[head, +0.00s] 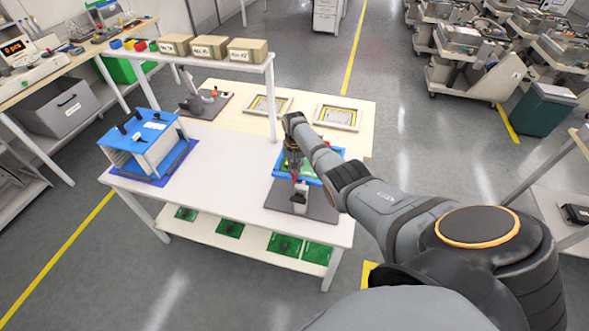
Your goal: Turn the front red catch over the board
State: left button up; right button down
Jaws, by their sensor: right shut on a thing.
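A blue fixture frame (313,181) with a green board (307,168) stands on a dark base plate at the right end of the white bench. The front red catch (300,187) is a small red spot at the near edge of the frame. My right gripper (296,175) points down over the frame and is shut at the front red catch. The gripper and wrist hide part of the board, and the catch is too small to tell its exact angle. My left gripper is out of view.
A blue-topped rack (140,128) stands on a blue mat at the bench's left. A raised shelf (225,61) with cardboard boxes spans the back. Two framed trays (339,117) lie behind. Green boards (285,244) lie on the lower shelf. The bench's middle is clear.

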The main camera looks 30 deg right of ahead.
jog(key=shift+w+m, duration=0.1)
jog(key=shift+m, duration=1.1)
jog(key=shift+r, duration=0.1)
jog(key=c, duration=1.5)
grip_release()
jog(key=shift+o, duration=0.2)
notch_tip(320, 180, up, 12)
